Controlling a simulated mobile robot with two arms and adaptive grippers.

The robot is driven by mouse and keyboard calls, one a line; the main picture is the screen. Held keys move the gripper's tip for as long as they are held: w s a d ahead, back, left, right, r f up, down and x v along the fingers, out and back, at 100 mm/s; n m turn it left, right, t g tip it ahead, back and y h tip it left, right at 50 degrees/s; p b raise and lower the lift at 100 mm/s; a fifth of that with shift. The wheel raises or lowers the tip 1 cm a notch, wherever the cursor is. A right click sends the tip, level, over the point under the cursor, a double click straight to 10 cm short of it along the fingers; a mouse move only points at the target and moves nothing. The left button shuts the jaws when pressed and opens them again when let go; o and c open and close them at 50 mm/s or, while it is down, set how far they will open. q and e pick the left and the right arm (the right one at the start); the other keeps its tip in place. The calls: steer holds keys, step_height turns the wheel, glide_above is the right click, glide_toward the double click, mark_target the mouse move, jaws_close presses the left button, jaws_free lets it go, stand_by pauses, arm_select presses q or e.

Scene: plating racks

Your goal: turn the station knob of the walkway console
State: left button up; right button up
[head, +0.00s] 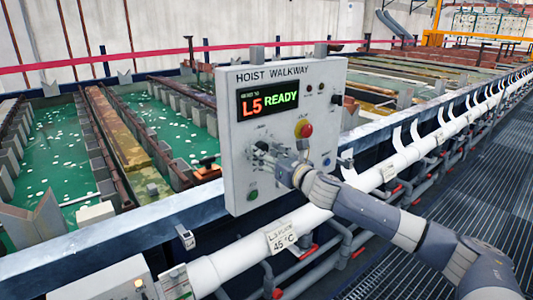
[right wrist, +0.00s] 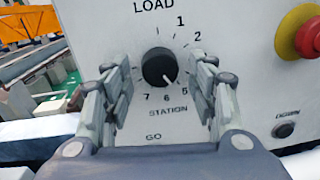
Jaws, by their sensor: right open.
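The walkway console (head: 300,85) is a pale grey box labelled HOIST WALKWAY, and its display (head: 268,103) reads "L5 READY". The station knob (right wrist: 159,67) is black and round, with numbers around it and LOAD above. Its white mark points down and to the right, toward 5. My right gripper (head: 272,160) is at the console's lower left and covers most of the knob in the head view. In the right wrist view the right gripper (right wrist: 160,80) is open, with a finger on each side of the knob and visible gaps between. My left gripper is not in view.
A red and yellow emergency button (right wrist: 305,32) is right of the knob, with a small dark DOWN button (right wrist: 284,130) below it. A green button (head: 252,195) sits under my gripper. A white pipe (head: 240,257) runs below the console. Green tanks (head: 60,150) lie behind.

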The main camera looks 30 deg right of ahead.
steer(key=shift+c, duration=1.1)
steer(key=c, duration=0.8)
steer(key=shift+r, duration=0.1)
steer(key=shift+c, duration=0.3)
steer(key=m+p, duration=0.3)
steer(key=m, duration=0.2)
steer(key=shift+r, duration=0.15)
steer(key=m+p, duration=0.1)
steer(key=m, duration=0.2)
steer(key=m+p, duration=0.2)
steer(key=m, duration=0.1)
steer(key=shift+a+r+g+y, duration=0.1)
steer(key=shift+g+y, duration=0.2)
steer(key=m+p, duration=0.2)
steer(key=m, duration=0.4)
steer(key=shift+r+p, duration=0.1)
steer(key=shift+p, duration=0.3)
steer(key=m+p, duration=0.1)
steer(key=m, duration=0.2)
steer(key=shift+y, duration=0.4)
arm_select(q)
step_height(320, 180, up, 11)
steer(key=p, duration=0.1)
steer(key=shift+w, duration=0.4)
arm_select(e)
steer(key=shift+m, duration=1.4)
steer(key=shift+r, duration=0.1)
